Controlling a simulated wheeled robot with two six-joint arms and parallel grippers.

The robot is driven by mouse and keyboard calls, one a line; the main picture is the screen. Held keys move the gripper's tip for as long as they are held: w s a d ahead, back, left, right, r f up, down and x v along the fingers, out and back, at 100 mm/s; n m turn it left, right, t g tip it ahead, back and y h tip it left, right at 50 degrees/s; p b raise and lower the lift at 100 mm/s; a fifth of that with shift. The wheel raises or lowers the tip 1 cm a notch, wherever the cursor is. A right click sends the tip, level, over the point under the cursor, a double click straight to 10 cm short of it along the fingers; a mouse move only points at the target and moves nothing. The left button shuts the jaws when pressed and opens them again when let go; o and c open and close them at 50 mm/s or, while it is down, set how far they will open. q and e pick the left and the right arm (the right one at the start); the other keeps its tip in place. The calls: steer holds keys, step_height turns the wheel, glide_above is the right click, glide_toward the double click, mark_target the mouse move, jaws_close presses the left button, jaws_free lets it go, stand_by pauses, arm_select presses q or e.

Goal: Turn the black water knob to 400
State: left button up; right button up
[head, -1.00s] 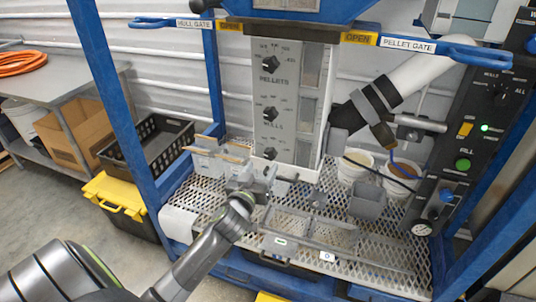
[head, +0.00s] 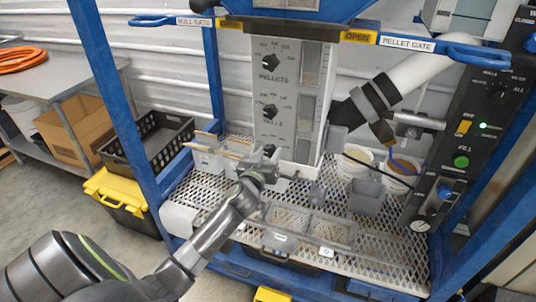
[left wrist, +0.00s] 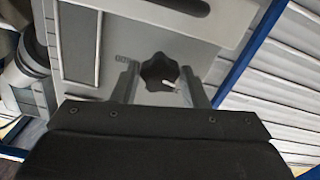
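A tall grey panel (head: 292,110) carries three black knobs in a column. The upper knob (head: 270,62) is labelled PELLETS and the middle knob (head: 269,112) HULLS. The lowest knob is largely hidden in the head view by my left gripper (head: 266,160), and its label is not readable. In the left wrist view, a black lobed knob (left wrist: 160,72) with a pale pointer mark sits between the two fingers of my left gripper (left wrist: 161,84). The fingers are apart, with gaps on both sides of the knob. Small printing beside it is unreadable. My right gripper is not in view.
Grey trays (head: 215,155) stand left of the panel's foot on a perforated metal deck (head: 385,240). White buckets (head: 355,162) and a grey scoop-like box (head: 366,197) are to the right. Blue frame posts (head: 118,120) flank the station.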

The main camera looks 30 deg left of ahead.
arm_select(q)
steer(key=c, duration=0.5)
steer(key=shift+m, duration=0.3)
steer(key=m, duration=0.6)
steer(key=shift+p, duration=0.3)
steer(key=m+p, duration=0.1)
steer(key=m, duration=0.4)
steer(key=shift+m+p, duration=0.5)
steer(key=shift+m, duration=1.5)
steer(key=shift+f, duration=0.1)
